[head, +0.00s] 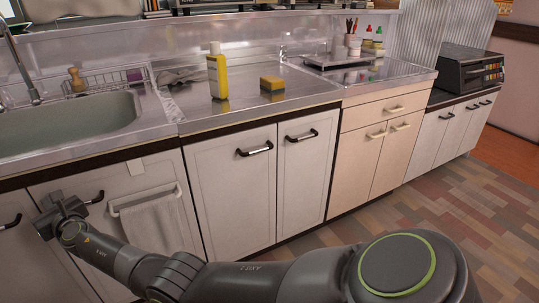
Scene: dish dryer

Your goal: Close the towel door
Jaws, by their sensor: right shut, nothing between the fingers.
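The towel door (95,235) is a white cabinet door under the sink at the left. A white towel (155,228) hangs on a white bar (145,197) fixed to its front. Its dark handle (97,198) shows just right of my right gripper. The door looks nearly flush with the cabinet front; I cannot tell whether a small gap is left. My right gripper (60,214) is shut and empty, in front of the door's upper left part. I cannot tell whether it touches the door. My arm hides the door's lower part. My left gripper is out of view.
A sink (65,125) and steel counter (235,108) lie above, with a yellow bottle (217,76) and a sponge (272,84). White doors (230,205) with dark handles and beige cabinets (375,150) continue right. Open wooden floor (450,210) lies at the right.

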